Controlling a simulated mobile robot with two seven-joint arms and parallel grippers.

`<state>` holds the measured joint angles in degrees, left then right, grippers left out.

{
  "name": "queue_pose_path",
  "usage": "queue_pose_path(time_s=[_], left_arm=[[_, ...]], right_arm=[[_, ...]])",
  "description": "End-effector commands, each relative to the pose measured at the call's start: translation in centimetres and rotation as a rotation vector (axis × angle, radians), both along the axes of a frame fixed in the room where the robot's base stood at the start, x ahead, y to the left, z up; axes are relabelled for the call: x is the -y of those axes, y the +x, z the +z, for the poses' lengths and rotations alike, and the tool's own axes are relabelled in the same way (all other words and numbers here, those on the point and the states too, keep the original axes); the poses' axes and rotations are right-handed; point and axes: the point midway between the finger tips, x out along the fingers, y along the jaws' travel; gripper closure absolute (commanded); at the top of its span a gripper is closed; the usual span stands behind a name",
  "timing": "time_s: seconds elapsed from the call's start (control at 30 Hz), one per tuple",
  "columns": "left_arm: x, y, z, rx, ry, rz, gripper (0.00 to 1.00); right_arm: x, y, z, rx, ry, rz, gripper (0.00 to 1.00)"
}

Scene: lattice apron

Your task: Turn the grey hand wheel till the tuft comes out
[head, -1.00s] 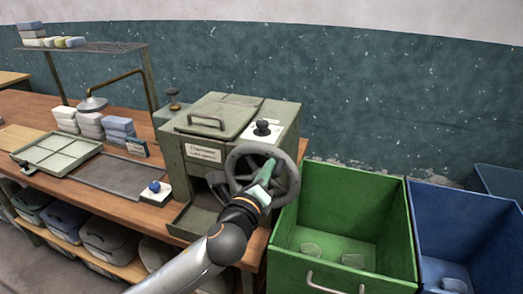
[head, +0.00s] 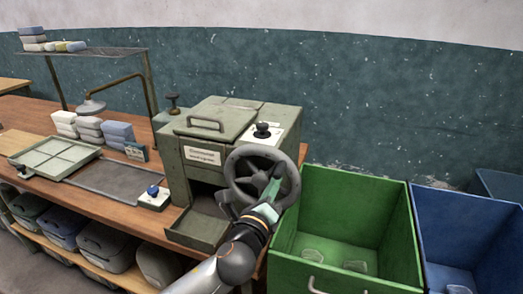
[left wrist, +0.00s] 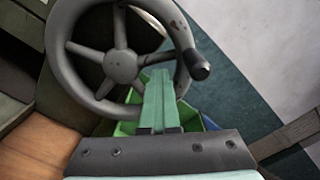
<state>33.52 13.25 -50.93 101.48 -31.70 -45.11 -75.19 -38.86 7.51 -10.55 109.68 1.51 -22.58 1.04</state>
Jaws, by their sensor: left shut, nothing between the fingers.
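The grey hand wheel (head: 232,172) is on the front right of a grey-green machine (head: 205,157). In the left wrist view the spoked wheel (left wrist: 120,65) fills the upper left, with a dark knob (left wrist: 199,68) at its right rim. My left gripper (head: 274,184) is at the lower right of the wheel. Its green fingers (left wrist: 159,76) are shut with nothing between them and overlap the wheel's lower right; I cannot tell whether they touch it. The machine's dark front opening is partly behind the wheel, above a low tray (head: 196,228). I see no tuft. My right gripper is not in view.
A green bin (head: 392,225) stands close to the right of the wheel, with a blue bin (head: 465,222) beyond it. The wooden bench (head: 125,217) holds a grey tray (head: 112,180), a blue-button box (head: 154,198) and stacked blocks (head: 90,128).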

Motion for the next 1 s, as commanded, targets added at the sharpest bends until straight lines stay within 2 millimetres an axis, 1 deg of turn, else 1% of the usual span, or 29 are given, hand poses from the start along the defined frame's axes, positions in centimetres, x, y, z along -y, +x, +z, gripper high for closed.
queue_pose_path(time_s=[0.03, 0.23, 0.53, 1.0], left_arm=[[0.0, 0.0, -0.9, -0.002, 0.001, 0.001, 1.0], [0.1, 0.0, -3.5, -0.001, 0.001, 0.0, 1.0], [0.1, 0.0, -3.5, -0.001, 0.0, 0.0, 0.99], [0.1, 0.0, -3.4, -0.001, 0.0, -0.001, 0.46]], right_arm=[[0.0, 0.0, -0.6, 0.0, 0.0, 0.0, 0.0], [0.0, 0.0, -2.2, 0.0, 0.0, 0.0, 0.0], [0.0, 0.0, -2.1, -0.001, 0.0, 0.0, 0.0], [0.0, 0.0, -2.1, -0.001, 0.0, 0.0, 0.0]])
